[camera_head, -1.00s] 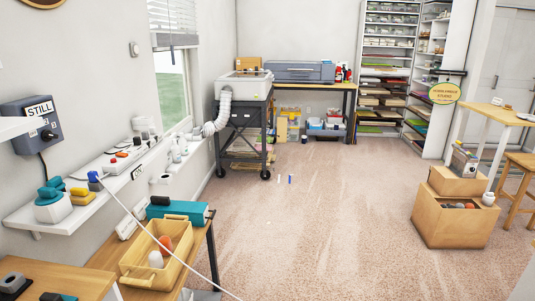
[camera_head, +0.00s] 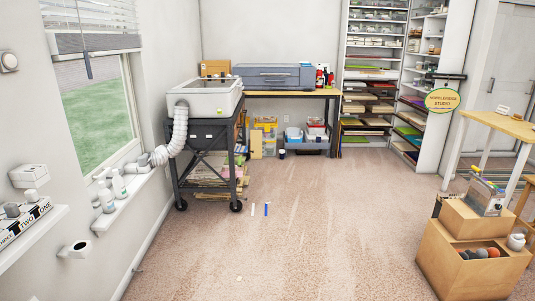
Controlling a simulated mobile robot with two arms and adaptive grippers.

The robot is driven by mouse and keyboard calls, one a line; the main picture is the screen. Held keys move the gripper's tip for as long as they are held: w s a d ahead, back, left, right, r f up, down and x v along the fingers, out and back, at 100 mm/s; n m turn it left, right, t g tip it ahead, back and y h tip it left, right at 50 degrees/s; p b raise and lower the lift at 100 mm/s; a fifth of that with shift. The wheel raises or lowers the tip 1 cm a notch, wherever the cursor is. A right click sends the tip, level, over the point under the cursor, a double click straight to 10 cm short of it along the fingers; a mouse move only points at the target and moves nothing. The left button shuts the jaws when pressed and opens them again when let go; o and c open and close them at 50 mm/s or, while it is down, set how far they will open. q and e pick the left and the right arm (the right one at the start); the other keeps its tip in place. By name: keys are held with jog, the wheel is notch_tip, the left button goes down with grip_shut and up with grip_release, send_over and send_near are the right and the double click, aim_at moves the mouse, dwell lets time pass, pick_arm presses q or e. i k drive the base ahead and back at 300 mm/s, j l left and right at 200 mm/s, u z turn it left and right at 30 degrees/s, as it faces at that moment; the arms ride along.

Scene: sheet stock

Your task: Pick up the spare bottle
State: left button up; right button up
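I cannot tell which bottle is the spare one. Small pale bottles (camera_head: 118,184) stand on the window sill at the left. Red-and-dark bottles (camera_head: 320,77) stand at the right end of the back table, beside the blue-grey machine. Their labels are too small to read. Neither of my grippers is in view.
A white-topped cart (camera_head: 205,97) on casters with a hose stands at the left. A back table (camera_head: 290,93) and tall shelves (camera_head: 375,60) line the far wall. Cardboard boxes (camera_head: 460,265) stand at the right. Two small sticks (camera_head: 266,209) lie on the otherwise clear carpet.

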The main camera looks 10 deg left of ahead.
aim_at(118, 182)
jog(key=i+u, duration=0.15)
jog(key=i, duration=0.35)
jog(key=i+l+u, duration=0.15)
jog(key=i, duration=0.3)
jog(key=i+u, duration=0.15)
jog(key=i, duration=0.35)
jog(key=i+l+u, duration=0.15)
jog(key=i, duration=0.35)
jog(key=l, duration=0.1)
